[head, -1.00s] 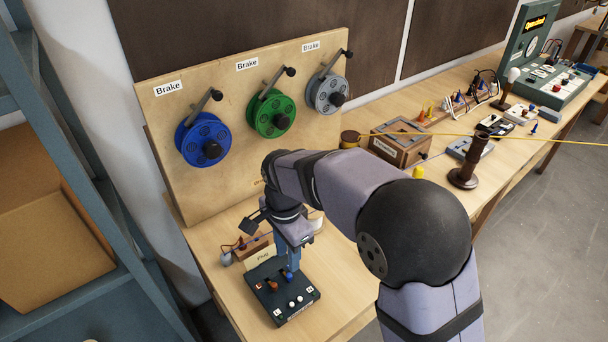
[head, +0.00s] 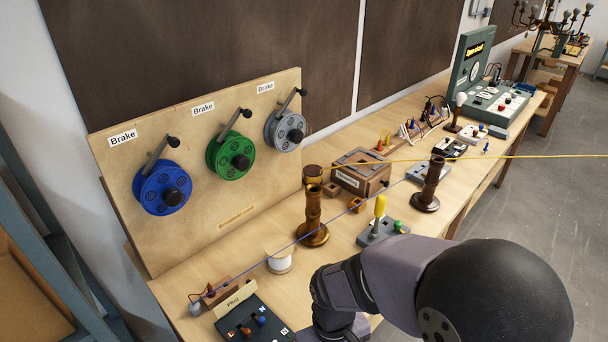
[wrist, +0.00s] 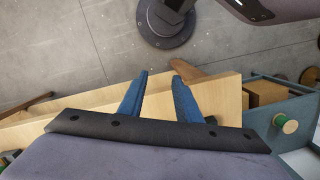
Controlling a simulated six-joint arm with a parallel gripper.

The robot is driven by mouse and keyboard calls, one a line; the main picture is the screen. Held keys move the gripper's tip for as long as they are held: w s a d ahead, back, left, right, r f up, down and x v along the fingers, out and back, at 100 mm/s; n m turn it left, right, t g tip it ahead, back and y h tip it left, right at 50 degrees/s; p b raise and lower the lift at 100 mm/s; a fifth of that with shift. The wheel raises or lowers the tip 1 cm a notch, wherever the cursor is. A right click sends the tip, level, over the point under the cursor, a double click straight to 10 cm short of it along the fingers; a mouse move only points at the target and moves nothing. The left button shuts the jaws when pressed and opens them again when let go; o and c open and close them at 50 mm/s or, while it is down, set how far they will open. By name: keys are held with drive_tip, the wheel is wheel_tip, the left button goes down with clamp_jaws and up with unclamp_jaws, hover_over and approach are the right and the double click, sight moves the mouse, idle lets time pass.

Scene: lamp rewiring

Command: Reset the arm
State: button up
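My gripper (wrist: 160,76) shows in the wrist view with its two blue fingers apart and nothing between them. The fingers reach over the edge of a wooden bench top (wrist: 85,112), with grey floor beyond. In the head view my arm comes in at the lower right, and its gripper end is out of sight there. The dark box by the "Plug" label (head: 234,298), the box itself (head: 262,318) with red and blue parts on top, is at the bottom left of my arm, apart from the gripper.
A board carries a blue reel (head: 162,190), a green reel (head: 231,153) and a grey reel (head: 285,129) with brake levers. A blue wire (head: 262,258) and a yellow wire (head: 480,157) stretch over the bench.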

drive_tip(key=d+r+m+t, duration=0.1)
drive_tip(key=d+r+m, duration=0.2)
drive_tip(key=d, duration=0.6)
drive_tip(key=shift+w+r+m+y, duration=0.3)
drive_tip(key=shift+r+m, duration=0.05)
drive_tip(key=shift+m, duration=0.45)
idle(0.5)
